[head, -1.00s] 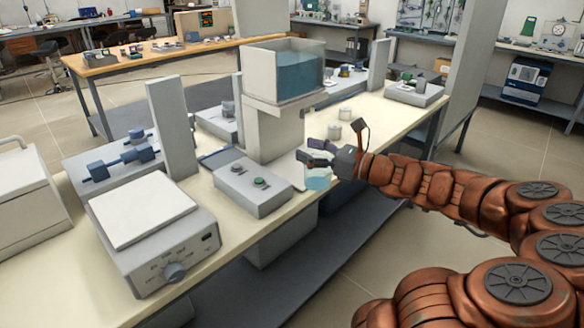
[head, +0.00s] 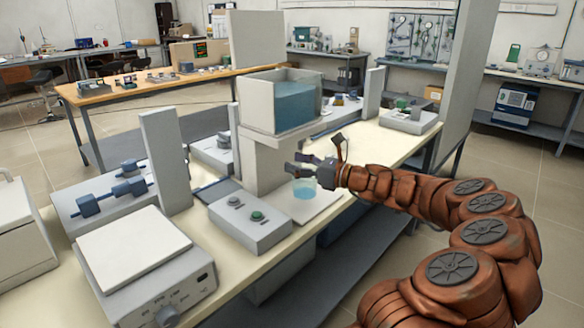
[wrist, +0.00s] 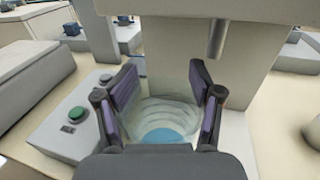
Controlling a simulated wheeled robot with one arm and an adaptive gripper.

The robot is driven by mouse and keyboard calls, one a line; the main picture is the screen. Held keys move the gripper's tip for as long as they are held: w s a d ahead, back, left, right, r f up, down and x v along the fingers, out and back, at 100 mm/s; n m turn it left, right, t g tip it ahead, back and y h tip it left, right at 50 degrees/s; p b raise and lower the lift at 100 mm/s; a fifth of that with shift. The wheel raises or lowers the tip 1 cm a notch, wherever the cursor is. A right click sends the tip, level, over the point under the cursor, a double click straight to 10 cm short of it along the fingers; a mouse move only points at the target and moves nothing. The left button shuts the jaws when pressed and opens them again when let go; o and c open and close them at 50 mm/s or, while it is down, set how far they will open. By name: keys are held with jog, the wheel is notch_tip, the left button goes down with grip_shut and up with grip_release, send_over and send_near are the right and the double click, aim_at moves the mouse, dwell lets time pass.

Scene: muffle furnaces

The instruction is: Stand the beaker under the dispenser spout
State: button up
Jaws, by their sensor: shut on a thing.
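The beaker (head: 304,189) is clear with pale blue liquid in it. My gripper (head: 300,164) is shut on it, and the wrist view shows the beaker (wrist: 165,118) upright between both purple-padded fingers. In the head view it is over the white plate (head: 322,206) at the foot of the dispenser column (head: 262,165); I cannot tell whether it touches the plate. The spout (wrist: 217,38) hangs in the wrist view, above and to the right of the beaker, beyond the right finger. The dispenser's tank (head: 297,104) of blue liquid sits on top.
A grey control box (head: 249,221) with a green button stands left of the beaker, close to the gripper. A white-topped hotplate (head: 135,250) is at the front left. The bench (head: 385,150) is mostly clear behind my gripper.

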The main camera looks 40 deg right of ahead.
jog(key=w, duration=0.2)
jog(key=w+d, duration=0.1)
jog(key=w, duration=0.1)
jog(key=w+d, duration=0.1)
jog(key=shift+w+d+f, duration=0.25)
jog(key=shift+w+f, duration=0.05)
jog(key=shift+w, duration=0.1)
jog(key=shift+f+b, duration=0.5)
jog(key=shift+f, duration=1.35)
jog(key=o, duration=1.5)
